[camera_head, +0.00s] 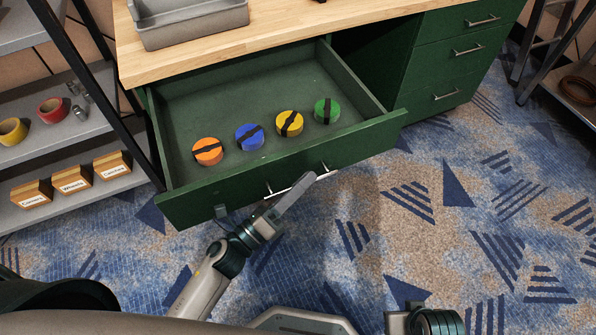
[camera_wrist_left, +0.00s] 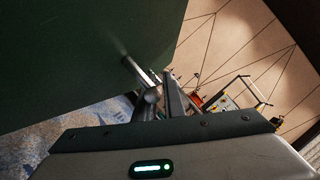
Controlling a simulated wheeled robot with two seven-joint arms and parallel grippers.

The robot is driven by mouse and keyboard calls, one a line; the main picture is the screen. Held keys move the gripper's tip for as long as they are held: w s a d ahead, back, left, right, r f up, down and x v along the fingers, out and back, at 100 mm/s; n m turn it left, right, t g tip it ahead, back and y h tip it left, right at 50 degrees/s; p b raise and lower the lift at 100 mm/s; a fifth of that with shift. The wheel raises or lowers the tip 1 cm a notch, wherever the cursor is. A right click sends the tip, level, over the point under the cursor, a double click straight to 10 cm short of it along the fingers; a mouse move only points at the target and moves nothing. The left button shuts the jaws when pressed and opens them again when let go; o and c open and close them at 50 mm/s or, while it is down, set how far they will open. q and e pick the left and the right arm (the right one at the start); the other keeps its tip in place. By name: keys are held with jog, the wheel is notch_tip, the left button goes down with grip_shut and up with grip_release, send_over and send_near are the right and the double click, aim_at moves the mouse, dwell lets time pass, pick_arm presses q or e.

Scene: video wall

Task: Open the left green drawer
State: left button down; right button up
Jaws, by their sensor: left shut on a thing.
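The green drawer (camera_head: 340,152) under the left of the wooden desk is pulled well out, its inside open to view. Its front carries a metal bar handle (camera_head: 325,174). My left gripper (camera_head: 306,182) is at the front of the drawer, shut on the handle. In the left wrist view the fingers (camera_wrist_left: 163,100) close around the handle bar (camera_wrist_left: 137,70), beside the dark green drawer front (camera_wrist_left: 70,60).
Orange (camera_head: 207,151), blue (camera_head: 249,136), yellow (camera_head: 289,123) and green (camera_head: 327,111) round pieces lie in the drawer. A grey tray (camera_head: 190,25) sits on the wooden desktop (camera_head: 300,30). A shelf (camera_head: 90,205) stands close at left. Patterned carpet at right is clear.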

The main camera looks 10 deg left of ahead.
pick_arm(q)
jog(key=c, duration=2.1)
grip_release()
pick_arm(e)
jog(key=shift+w+a+r, duration=0.1)
jog(key=shift+r, duration=0.05)
pick_arm(q)
jog(key=shift+s+a, duration=0.1)
